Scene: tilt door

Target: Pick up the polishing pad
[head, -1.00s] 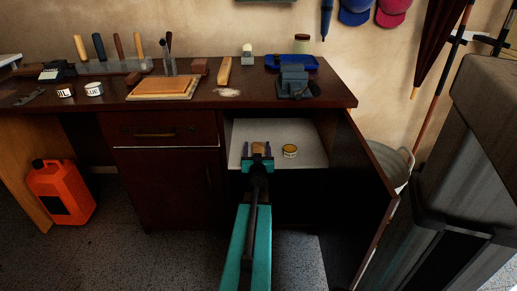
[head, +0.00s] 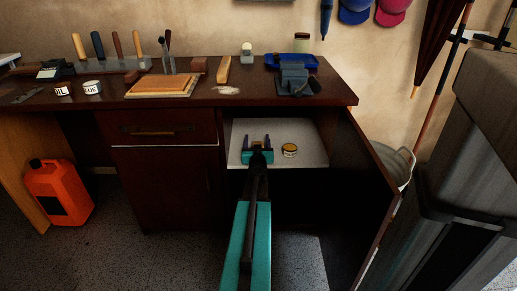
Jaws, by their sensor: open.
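A small tan block, which may be the polishing pad (head: 257,144), is on the white shelf (head: 310,158) inside the open cabinet. In the head view only a sliver of it shows over my gripper, so its shape is mostly hidden. My gripper (head: 257,141) is open, its two dark fingers spread to the left and right of the tan block. I cannot tell whether they touch it. My teal arm reaches into the cabinet from the front.
A small yellow-banded tin (head: 290,150) stands on the shelf just right of my gripper. The open cabinet door (head: 372,190) borders the right side. The workbench top (head: 190,100) with tools overhangs the opening. A drawer front (head: 160,128) is at left.

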